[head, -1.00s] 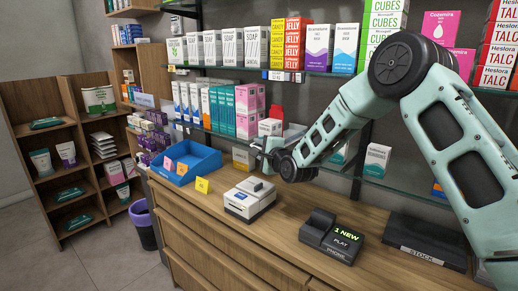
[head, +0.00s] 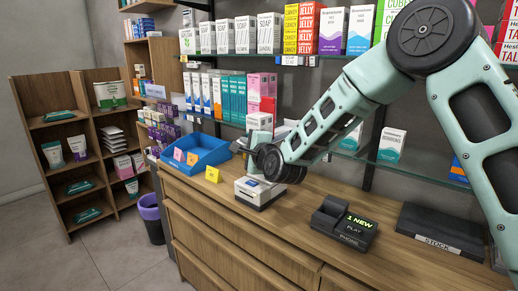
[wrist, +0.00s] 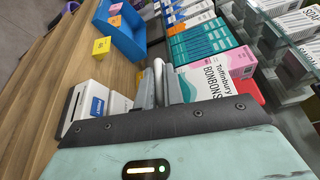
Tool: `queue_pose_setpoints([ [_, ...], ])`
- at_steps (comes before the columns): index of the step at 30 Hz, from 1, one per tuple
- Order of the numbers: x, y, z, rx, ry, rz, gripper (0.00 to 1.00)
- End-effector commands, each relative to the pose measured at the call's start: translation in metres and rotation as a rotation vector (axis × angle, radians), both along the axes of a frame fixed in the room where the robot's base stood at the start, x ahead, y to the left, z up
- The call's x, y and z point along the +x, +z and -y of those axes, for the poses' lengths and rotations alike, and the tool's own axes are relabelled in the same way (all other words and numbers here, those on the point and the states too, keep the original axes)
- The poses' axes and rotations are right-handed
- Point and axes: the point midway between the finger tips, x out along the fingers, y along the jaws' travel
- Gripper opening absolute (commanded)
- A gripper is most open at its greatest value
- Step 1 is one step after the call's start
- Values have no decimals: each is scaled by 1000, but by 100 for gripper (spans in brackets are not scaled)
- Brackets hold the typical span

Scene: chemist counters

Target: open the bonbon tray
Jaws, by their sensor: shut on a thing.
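In the wrist view, a white and pink box marked "Toffinbury BONBONS" (wrist: 215,80) stands just right of my gripper (wrist: 160,72), with a red edge (wrist: 250,88) beside it. My gripper's fingers are shut on a pale, rounded, bar-like piece (wrist: 158,66). What that piece belongs to is hidden by the fingers, and I cannot tell whether it is part of the bonbon tray. In the head view my gripper (head: 252,140) is above the back of the counter, behind the white printer-like device; its fingertips are mostly hidden.
The wooden counter (head: 310,210) holds a blue open bin (head: 205,155) with coloured cards, a yellow card (head: 213,174), the white device (head: 260,192), a dark phone unit (head: 343,222) and a black stock tray (head: 440,228). Glass shelves with boxes stand close behind my arm.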

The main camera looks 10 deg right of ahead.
Motion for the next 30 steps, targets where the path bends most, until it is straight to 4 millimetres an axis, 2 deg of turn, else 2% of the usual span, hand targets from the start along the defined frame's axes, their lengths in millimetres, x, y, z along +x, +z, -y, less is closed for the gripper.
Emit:
queue_pose_setpoints([
  [1,-8,-6,-12,0,5,-2,0],
  [4,-22,-6,-29,0,5,-3,0],
  [12,-46,-4,-62,-1,3,-4,0],
  [18,-52,-3,-71,-1,0,-6,0],
  [30,-55,-3,-75,-1,6,-8,0],
])
